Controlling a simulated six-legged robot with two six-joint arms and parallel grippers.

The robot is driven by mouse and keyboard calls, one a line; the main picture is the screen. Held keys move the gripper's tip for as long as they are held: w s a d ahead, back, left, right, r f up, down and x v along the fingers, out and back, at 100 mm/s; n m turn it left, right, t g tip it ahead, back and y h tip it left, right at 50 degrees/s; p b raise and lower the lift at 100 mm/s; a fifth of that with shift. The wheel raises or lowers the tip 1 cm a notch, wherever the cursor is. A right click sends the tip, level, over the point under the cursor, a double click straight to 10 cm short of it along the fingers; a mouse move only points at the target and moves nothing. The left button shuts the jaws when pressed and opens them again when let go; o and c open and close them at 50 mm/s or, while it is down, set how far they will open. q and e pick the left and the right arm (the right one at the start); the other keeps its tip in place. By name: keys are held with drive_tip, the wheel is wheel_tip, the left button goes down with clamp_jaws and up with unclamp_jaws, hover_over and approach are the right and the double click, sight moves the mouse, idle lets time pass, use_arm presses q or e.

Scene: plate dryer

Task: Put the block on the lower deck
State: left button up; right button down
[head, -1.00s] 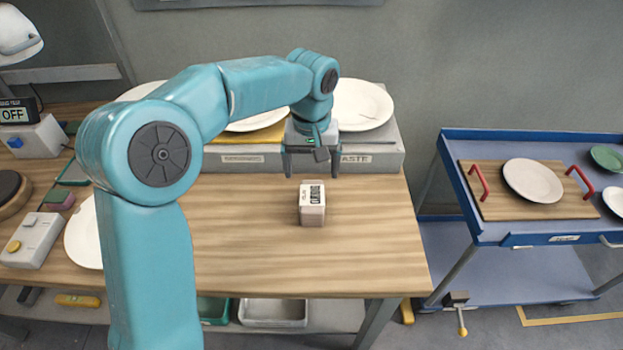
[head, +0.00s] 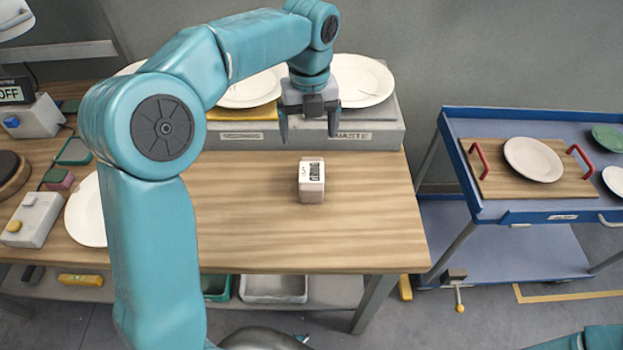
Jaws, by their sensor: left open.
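The block (head: 312,181), a small pale box with dark print on its label, stands on the wooden table (head: 350,230). My left gripper (head: 308,136) is open and empty, fingers pointing down, above and behind the block and apart from it. The blue cart at the right has an upper deck (head: 490,208) and a bare-looking lower deck (head: 510,245). The upper deck partly hides the lower one. My right gripper is not in view.
The cart's upper deck carries a wooden tray (head: 492,182) with red handles and a plate (head: 533,159). More plates sit on a grey rack (head: 390,135) behind the block. A clamp-like part (head: 455,277) sticks out at the cart's front left.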

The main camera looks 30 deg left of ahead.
sight(312, 172)
use_arm(q)
drive_tip(key=f, duration=0.3)
drive_tip(key=f+m+b, duration=0.1)
drive_tip(key=f, duration=0.2)
drive_tip(key=w+f+m, duration=0.1)
drive_tip(key=f, duration=0.3)
drive_tip(key=shift+d, duration=0.25)
drive_tip(key=f, duration=0.5)
drive_tip(key=shift+s+f, duration=0.3)
drive_tip(key=shift+r, duration=0.1)
clamp_jaws()
drive_tip(key=shift+r, duration=0.1)
